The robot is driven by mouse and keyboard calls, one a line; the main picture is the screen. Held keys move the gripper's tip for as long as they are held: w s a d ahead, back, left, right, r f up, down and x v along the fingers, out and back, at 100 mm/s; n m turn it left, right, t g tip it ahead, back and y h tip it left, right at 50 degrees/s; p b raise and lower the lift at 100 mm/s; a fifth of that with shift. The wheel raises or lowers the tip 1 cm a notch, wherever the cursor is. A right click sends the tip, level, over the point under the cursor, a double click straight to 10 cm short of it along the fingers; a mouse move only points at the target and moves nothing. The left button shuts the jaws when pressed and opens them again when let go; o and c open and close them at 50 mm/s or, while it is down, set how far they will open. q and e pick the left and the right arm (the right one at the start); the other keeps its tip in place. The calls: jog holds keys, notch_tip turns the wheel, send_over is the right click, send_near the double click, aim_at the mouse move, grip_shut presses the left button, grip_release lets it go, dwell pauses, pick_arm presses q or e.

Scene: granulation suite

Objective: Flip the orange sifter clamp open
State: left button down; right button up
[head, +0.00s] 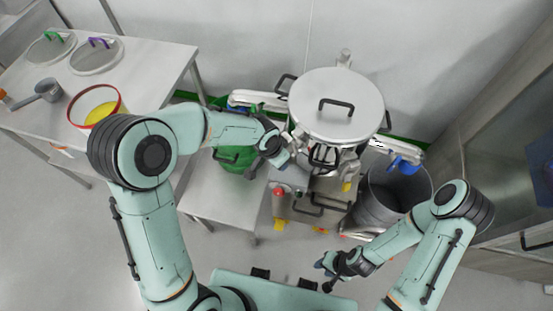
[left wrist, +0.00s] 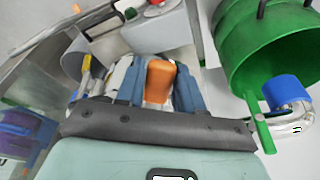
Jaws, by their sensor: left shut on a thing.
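The orange clamp (left wrist: 160,80) is in the middle of the left wrist view, between the two blue fingers of my left gripper (left wrist: 160,88), which are shut on it. In the head view my left gripper (head: 283,158) reaches to the left front of the steel sifter (head: 336,103), below its round lid. The clamp is hidden there behind the gripper and arm. My right gripper (head: 328,275) is low in front of the machine, away from it, with its fingertips apart and nothing seen between them.
A green bucket (head: 233,155) stands left of the sifter; a grey bin (head: 392,196) stands to its right. A blue handle (left wrist: 287,90) is close to the left gripper. The left table (head: 150,75) carries lids, a scoop and a red-rimmed sieve (head: 97,105). The front floor is clear.

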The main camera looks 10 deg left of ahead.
pick_arm(q)
jog(key=shift+w+d+r+t, duration=0.3)
jog(key=shift+w+d+r, duration=0.2)
jog(key=shift+w+r, duration=0.3)
pick_arm(e)
jog(key=shift+r, duration=0.1)
pick_arm(q)
jog(key=c, duration=0.8)
grip_release()
jog(key=shift+w+d+f, duration=0.1)
jog(key=shift+d+f, duration=0.05)
jog(key=shift+f, duration=0.1)
jog(key=shift+a+r, duration=0.1)
jog(key=shift+a, duration=0.1)
jog(key=v, duration=1.3)
pick_arm(e)
jog(key=shift+w+d+r, duration=0.1)
jog(key=shift+w+r, duration=0.15)
jog(key=shift+w, duration=0.2)
pick_arm(q)
jog(key=shift+w+d+r, duration=0.1)
